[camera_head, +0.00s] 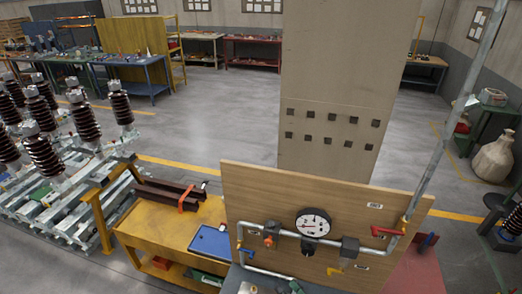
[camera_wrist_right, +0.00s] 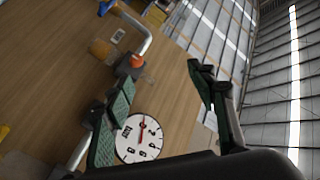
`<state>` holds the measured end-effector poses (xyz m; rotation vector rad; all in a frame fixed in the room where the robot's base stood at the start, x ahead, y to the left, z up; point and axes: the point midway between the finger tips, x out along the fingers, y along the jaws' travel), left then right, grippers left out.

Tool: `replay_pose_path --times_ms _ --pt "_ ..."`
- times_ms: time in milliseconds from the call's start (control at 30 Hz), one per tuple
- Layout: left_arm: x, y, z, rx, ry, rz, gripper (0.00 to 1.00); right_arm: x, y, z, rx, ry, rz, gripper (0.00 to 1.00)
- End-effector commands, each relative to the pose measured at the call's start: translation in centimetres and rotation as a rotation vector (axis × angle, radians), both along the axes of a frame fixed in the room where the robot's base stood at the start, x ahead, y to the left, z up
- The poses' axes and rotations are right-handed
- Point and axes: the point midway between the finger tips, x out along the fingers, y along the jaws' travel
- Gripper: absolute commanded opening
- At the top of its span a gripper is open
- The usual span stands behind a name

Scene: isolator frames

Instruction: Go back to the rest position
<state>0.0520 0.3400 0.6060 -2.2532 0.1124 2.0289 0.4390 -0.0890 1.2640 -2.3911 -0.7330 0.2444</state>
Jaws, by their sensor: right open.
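My right gripper (camera_wrist_right: 161,75) shows in the right wrist view with its two green-padded fingers spread apart and nothing between them. The wooden panel (camera_head: 270,195) with pipes and a round white pressure gauge (camera_head: 313,223) stands at the bottom middle of the head view. In the wrist view the gauge (camera_wrist_right: 140,137) shows beside the left finger, with the panel (camera_wrist_right: 60,60) behind it. I cannot tell whether the finger touches anything. In the head view I cannot clearly make out the right gripper. My left gripper is not in view.
A red-handled valve (camera_head: 388,231) and a tall grey pipe (camera_head: 440,130) are on the panel's right side. A yellow workbench (camera_head: 160,232) with a blue tray (camera_head: 212,243) stands left of the panel. Dark ribbed insulators (camera_head: 45,155) stand farther left. Open floor (camera_head: 220,110) lies behind.

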Motion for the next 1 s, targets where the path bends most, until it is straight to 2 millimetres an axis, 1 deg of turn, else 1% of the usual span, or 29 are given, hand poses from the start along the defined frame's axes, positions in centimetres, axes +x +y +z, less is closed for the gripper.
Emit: replay_pose_path --times_ms 33,67,100,167,200,267,300,400,500,600,767,800,967,1000 --pt "0.0 0.0 0.0 0.0 0.0 0.0 0.37 -0.7 -1.3 -2.5 -0.119 0.06 0.013 0.52" --pt "0.0 0.0 0.0 0.0 0.0 0.0 0.37 -1.2 -2.2 -4.1 -0.19 0.102 0.019 0.52" --pt "0.0 0.0 0.0 0.0 0.0 0.0 0.37 -2.0 -3.8 -6.2 -0.284 0.163 0.023 0.52" --pt "0.0 0.0 0.0 0.0 0.0 0.0 0.37 -3.5 -6.5 -9.3 -0.419 0.265 0.022 0.52" --pt "0.0 0.0 0.0 0.0 0.0 0.0 0.37 -4.6 -8.5 -11.1 -0.498 0.332 0.017 0.52" --pt "0.0 0.0 0.0 0.0 0.0 0.0 0.37 -6.3 -11.4 -13.1 -0.597 0.43 0.005 0.52" --pt "0.0 0.0 0.0 0.0 0.0 0.0 0.37 -7.5 -13.2 -14.2 -0.652 0.489 -0.007 0.52" --pt "0.0 0.0 0.0 0.0 0.0 0.0 0.37 -10.2 -17.1 -16.1 -0.757 0.62 -0.034 0.52" --pt "0.0 0.0 0.0 0.0 0.0 0.0 0.37 -12.7 -20.3 -17.1 -0.836 0.731 -0.063 0.52" --pt "0.0 0.0 0.0 0.0 0.0 0.0 0.37 -15.1 -23.1 -17.7 -0.898 0.832 -0.094 0.52" --pt "0.0 0.0 0.0 0.0 0.0 0.0 0.37 -19.1 -27.1 -18.0 -0.976 0.989 -0.147 0.52" --pt "0.0 0.0 -0.9 0.0 0.001 0.0 0.37 -18.5 -26.7 -20.3 -0.971 0.986 -0.135 0.52" --pt "-0.2 0.1 -2.7 0.001 0.003 0.0 0.37 -17.4 -26.5 -26.5 -0.97 0.993 -0.118 0.52" --pt "-0.2 0.1 -3.2 0.001 0.003 0.0 0.37 -17.3 -26.5 -28.2 -0.97 0.997 -0.113 0.52"
